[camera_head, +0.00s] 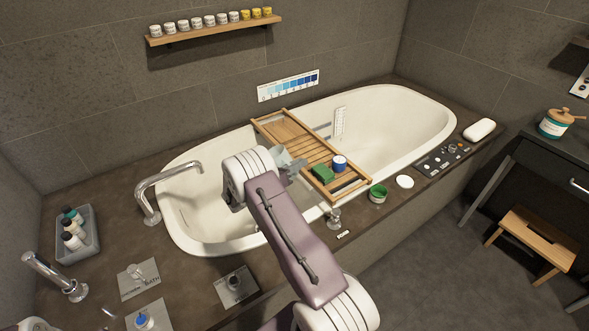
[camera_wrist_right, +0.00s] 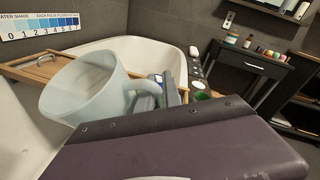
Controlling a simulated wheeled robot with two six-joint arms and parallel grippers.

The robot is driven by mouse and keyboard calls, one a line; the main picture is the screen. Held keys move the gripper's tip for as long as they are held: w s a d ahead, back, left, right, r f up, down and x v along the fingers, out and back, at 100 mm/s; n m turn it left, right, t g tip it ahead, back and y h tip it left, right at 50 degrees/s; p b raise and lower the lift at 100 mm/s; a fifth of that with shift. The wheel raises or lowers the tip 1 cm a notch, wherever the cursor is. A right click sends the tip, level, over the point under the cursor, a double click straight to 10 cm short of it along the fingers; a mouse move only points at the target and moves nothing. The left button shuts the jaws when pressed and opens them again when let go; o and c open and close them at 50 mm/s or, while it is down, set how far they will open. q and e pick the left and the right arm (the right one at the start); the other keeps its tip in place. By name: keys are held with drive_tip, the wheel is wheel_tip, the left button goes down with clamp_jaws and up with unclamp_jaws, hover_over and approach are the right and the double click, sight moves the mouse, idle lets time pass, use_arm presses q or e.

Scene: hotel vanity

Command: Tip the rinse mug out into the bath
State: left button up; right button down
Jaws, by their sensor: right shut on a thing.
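The rinse mug (camera_wrist_right: 84,98) is pale blue and looks slightly see-through. My right gripper (camera_wrist_right: 170,93) is shut on its handle at the right side of the mug in the wrist view. The mug is tilted a little, and I cannot tell whether anything is in it. In the head view the mug (camera_head: 283,159) is mostly hidden behind my right wrist, above the bath near the left end of the wooden rack. The white bath (camera_head: 397,124) is set in a dark surround.
A tap (camera_head: 165,177) reaches over the left end. A green tub (camera_head: 378,194) and a white dish (camera_head: 404,182) stand on the front rim.

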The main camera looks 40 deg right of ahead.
sight(283, 158)
drive_tip(key=w+a+r+n+h+b, duration=0.1)
drive_tip(key=n, duration=0.1)
drive_tip(key=w+a+r+n+t+h+b, duration=0.1)
drive_tip(key=n+b, duration=0.1)
drive_tip(key=w+a+n+h+b, duration=0.1)
drive_tip(key=w+n+h, duration=0.1)
drive_tip(key=n, duration=0.1)
drive_tip(key=shift+r+t, duration=0.4)
drive_tip(key=w+n+t, duration=0.1)
drive_tip(key=n, duration=0.1)
drive_tip(key=a+f+n+t+h+b, duration=0.1)
drive_tip(key=n, duration=0.1)
drive_tip(key=w+a+f+n+t+h+b, duration=0.1)
drive_tip(key=n+t, duration=0.1)
drive_tip(key=n, duration=0.1)
drive_tip(key=shift+w, duration=0.3)
drive_tip(key=shift+w+a+f+n+t+y+b, duration=0.15)
drive_tip(key=shift+w+a+f+n+t, duration=0.1)
drive_tip(key=shift+n+t, duration=0.55)
drive_tip(key=shift+w+a+f+n+t+y+b, duration=0.2)
drive_tip(key=shift+n+t, duration=0.4)
drive_tip(key=shift+n, duration=0.4)
drive_tip(key=shift+w+a+f+n+t+h+b, duration=0.15)
drive_tip(key=shift+f+n+t, duration=0.15)
drive_tip(key=shift+n+t, duration=0.5)
drive_tip(key=shift+r+g, duration=0.1)
drive_tip(key=shift+g, duration=0.2)
